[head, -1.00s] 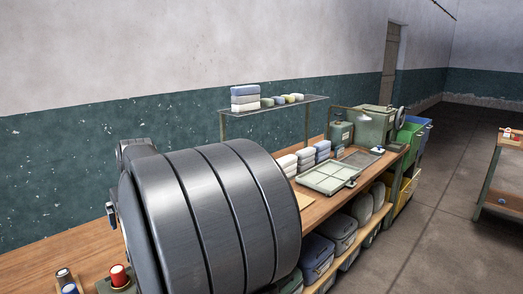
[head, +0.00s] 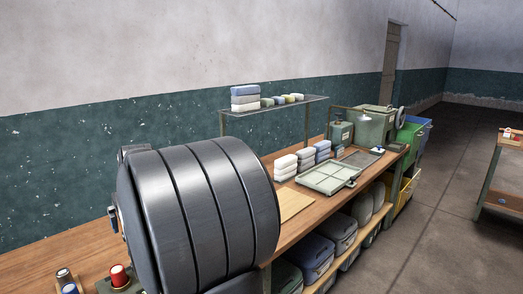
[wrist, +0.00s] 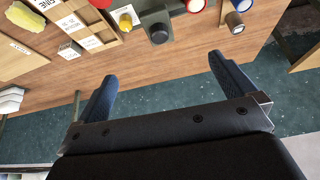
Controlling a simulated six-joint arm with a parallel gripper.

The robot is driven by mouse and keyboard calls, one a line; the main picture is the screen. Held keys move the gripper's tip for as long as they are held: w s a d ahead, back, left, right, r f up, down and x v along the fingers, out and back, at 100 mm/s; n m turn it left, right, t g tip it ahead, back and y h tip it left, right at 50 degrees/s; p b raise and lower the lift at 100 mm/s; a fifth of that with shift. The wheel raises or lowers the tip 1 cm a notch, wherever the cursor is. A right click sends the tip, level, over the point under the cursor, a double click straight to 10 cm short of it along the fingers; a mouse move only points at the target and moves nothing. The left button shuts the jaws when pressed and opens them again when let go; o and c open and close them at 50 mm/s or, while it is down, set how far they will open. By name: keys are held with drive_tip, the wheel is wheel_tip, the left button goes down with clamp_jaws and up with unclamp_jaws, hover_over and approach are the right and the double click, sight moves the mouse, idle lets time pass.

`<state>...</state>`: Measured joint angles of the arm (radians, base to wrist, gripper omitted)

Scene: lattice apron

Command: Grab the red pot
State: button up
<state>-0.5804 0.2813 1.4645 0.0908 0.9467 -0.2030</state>
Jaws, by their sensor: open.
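The red pot (head: 118,275) is a small red cylinder with a pale top at the lower left of the head view, on the wooden bench. Its edge shows at the top of the wrist view (wrist: 196,5), cut off by the frame. My gripper (wrist: 163,72) is open, with its two dark fingers apart and nothing between them. The pot lies beyond the fingertips, apart from them. In the head view my large grey arm link hides much of the bench, and I cannot make out the fingers clearly.
A blue pot (head: 70,289) and a brown-topped pot (head: 64,275) stand close left of the red one. A dark block with a black knob (wrist: 159,33) is near it, with a yellow piece (wrist: 125,20) beyond. Bare bench wood (head: 40,262) lies behind the pots.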

drive_tip(key=c, duration=0.8)
drive_tip(key=n+g+h, duration=0.4)
drive_tip(key=n, duration=0.4)
hover_over(116, 269)
wheel_tip(116, 269, down, 3)
wheel_tip(116, 269, down, 12)
drive_tip(key=shift+a+f, duration=0.1)
drive_tip(key=shift+f, duration=2.5)
